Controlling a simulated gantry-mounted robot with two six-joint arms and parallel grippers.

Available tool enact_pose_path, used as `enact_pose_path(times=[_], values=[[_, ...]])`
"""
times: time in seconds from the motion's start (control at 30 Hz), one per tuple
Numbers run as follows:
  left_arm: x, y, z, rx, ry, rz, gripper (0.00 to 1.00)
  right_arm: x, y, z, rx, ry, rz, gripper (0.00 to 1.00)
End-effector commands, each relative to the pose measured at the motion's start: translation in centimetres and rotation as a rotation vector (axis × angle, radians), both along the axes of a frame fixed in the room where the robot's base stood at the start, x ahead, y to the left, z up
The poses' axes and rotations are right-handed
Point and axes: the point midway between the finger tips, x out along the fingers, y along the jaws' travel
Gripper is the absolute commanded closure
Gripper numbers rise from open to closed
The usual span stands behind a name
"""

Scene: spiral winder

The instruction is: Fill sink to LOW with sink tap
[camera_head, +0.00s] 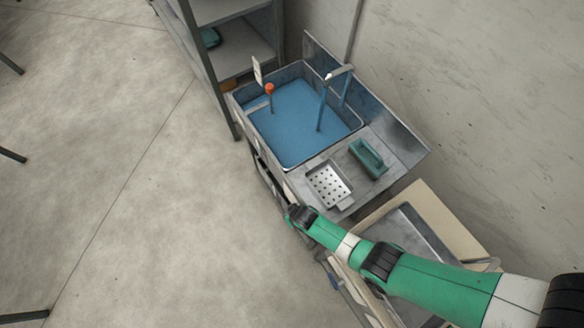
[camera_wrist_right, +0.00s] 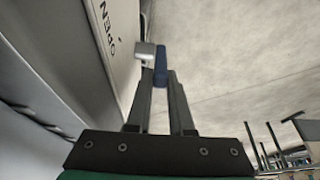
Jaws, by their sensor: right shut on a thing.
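The sink (camera_head: 291,158) is a metal basin holding blue water (camera_head: 295,120), in the upper middle of the head view. The sink tap (camera_head: 340,72) stands at its back wall, and a blue stream (camera_head: 321,108) falls from it into the water. An orange-topped rod (camera_head: 270,88) stands at the basin's left side by a small white sign (camera_head: 257,70), too small to read. My left gripper is out of view.
A shelf unit (camera_head: 208,70) stands at the left. A table with a metal tray (camera_head: 415,232) is near my right arm.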

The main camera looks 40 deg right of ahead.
Motion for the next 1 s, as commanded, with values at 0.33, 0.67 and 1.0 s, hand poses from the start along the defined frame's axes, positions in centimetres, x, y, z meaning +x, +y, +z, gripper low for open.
enact_pose_path(times=[0.33, 0.67, 1.0], values=[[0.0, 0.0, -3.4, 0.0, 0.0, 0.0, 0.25, 2.2, -0.3, -0.6, 0.04, 0.244, 0.0, 1.0], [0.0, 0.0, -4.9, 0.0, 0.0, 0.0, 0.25, 2.5, -0.5, -0.1, 0.055, 0.331, 0.001, 1.0], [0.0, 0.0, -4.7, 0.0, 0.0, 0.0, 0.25, 2.5, -0.4, 0.1, 0.056, 0.334, 0.001, 0.72]])
